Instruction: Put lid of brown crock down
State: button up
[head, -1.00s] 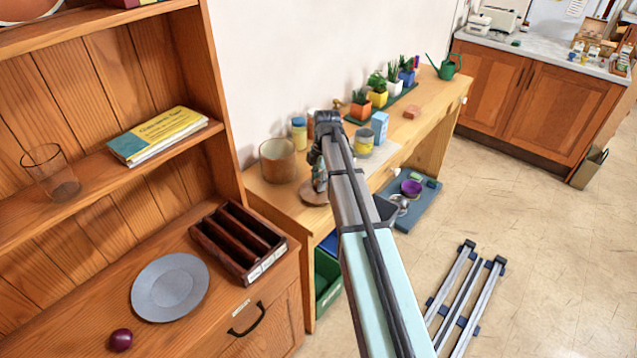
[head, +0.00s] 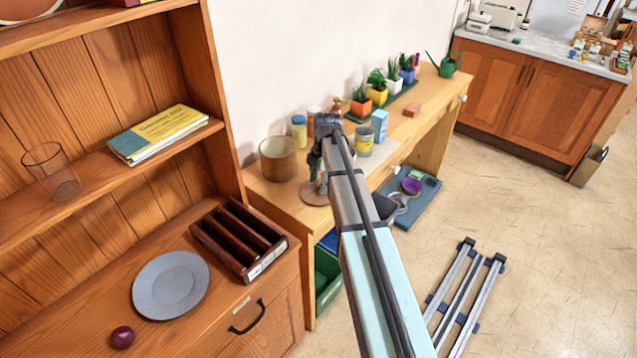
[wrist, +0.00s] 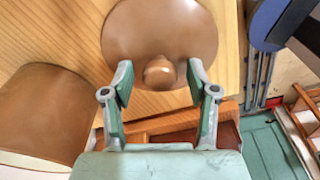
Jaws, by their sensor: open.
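The brown lid (head: 313,194) lies on the wooden bench near its front left corner, apart from the brown crock. It also shows in the wrist view (wrist: 160,25), knob up. My gripper (head: 319,182) is open above the lid. In the wrist view my gripper (wrist: 160,82) has its fingertips on either side of the round knob (wrist: 160,73), with gaps to both. The brown crock (head: 278,160) stands uncovered on the bench to the left of the lid, and it shows in part in the wrist view (wrist: 40,110).
Jars (head: 299,132) stand behind the lid, and a yellow-labelled tin (head: 364,140) and blue box (head: 379,125) are to its right. Potted plants (head: 377,88) line the back. The bookcase with a grey plate (head: 170,286) is at the left. A green crate (head: 327,278) is below the bench.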

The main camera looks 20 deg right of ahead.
notch_tip(320, 180, up, 12)
jog(key=d+b, duration=0.1)
jog(key=b, duration=0.2)
jog(key=shift+w+d+b, duration=0.15)
jog(key=shift+d+b, duration=0.05)
jog(key=shift+b, duration=0.2)
